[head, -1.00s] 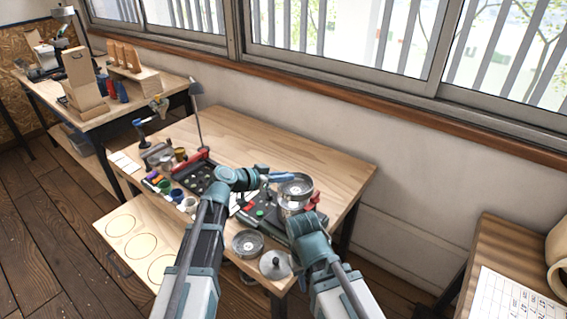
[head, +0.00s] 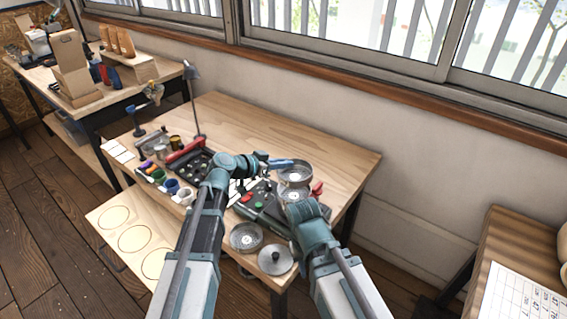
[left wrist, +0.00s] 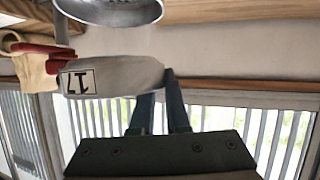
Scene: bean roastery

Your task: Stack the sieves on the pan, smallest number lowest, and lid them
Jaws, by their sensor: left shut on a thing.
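My left gripper (head: 285,163) is shut on a round metal sieve (head: 294,172). In the left wrist view, where the scene is upside down, the fingers (left wrist: 158,112) grip the sieve (left wrist: 130,70), whose label seems to read 17. It is held above another round metal vessel (head: 292,195) over the shaker machine (head: 258,208), apart from it; its rim also shows in the left wrist view (left wrist: 110,10). My right gripper (head: 305,207) is close to the machine, its fingertips hidden. Another sieve or pan (head: 246,237) and the knobbed lid (head: 276,261) are at the table's front edge.
A black tray (head: 196,163), small coloured cups (head: 172,187) and a lamp (head: 193,100) occupy the table's left side. A board with drawn circles (head: 137,238) lies at front left. The table's back (head: 270,125) is clear.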

